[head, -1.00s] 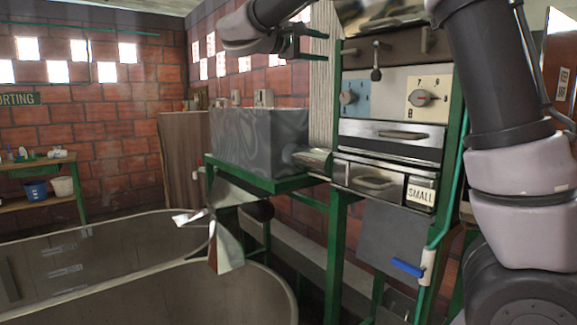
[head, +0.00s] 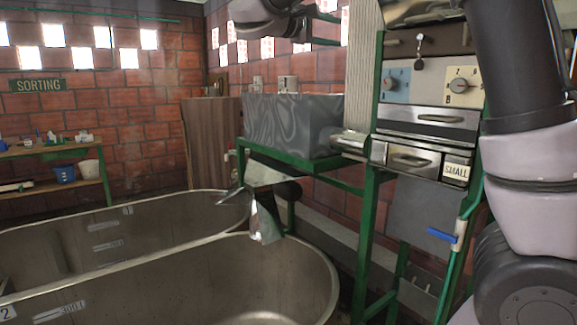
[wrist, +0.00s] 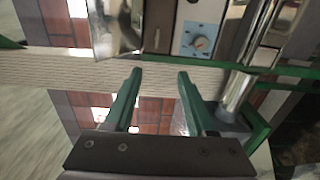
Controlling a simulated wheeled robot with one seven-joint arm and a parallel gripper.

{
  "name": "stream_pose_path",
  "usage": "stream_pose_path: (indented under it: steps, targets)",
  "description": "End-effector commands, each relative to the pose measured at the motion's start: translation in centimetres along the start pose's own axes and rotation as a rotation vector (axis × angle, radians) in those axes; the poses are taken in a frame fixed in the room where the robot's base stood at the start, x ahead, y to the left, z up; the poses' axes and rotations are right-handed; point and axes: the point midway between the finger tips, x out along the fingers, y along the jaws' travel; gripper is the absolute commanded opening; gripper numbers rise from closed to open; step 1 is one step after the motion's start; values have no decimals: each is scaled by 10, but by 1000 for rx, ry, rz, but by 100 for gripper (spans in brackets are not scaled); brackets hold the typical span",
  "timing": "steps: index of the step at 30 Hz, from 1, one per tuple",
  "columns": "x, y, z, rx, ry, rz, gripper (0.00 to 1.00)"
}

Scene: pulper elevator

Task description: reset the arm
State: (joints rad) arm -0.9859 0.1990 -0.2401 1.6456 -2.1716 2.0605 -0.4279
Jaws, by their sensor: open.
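My gripper (head: 318,28) is at the top of the head view, partly cut off by the upper edge. Its green fingers are apart with nothing between them. In the wrist view the two fingers (wrist: 160,75) are spread, and a pale ribbed post runs behind them. My arm comes down the right side of the head view and hides part of the machine there. The gripper is in the air above the grey motor box (head: 290,125), apart from it.
The pulper machine, with a blue dial (head: 396,83), a white dial (head: 464,86) and a blue-handled valve (head: 441,236), stands at the right on a green frame (head: 365,240). Two large tanks (head: 290,245) fill the lower left. A sorting bench (head: 50,150) is farther back.

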Motion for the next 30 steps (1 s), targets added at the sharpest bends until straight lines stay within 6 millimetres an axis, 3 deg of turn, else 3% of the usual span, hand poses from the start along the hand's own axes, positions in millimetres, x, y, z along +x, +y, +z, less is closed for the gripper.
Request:
stream_pose_path:
  steps: [11,17,21,26,30]
  targets:
    - [46,-28,43,-13,-44,-185,56]
    - [75,-60,89,5,-78,-380,56]
    - [89,-92,134,57,-106,-566,56]
    - [83,-141,201,220,-140,-866,56]
    - [50,-180,246,464,-166,-1122,56]
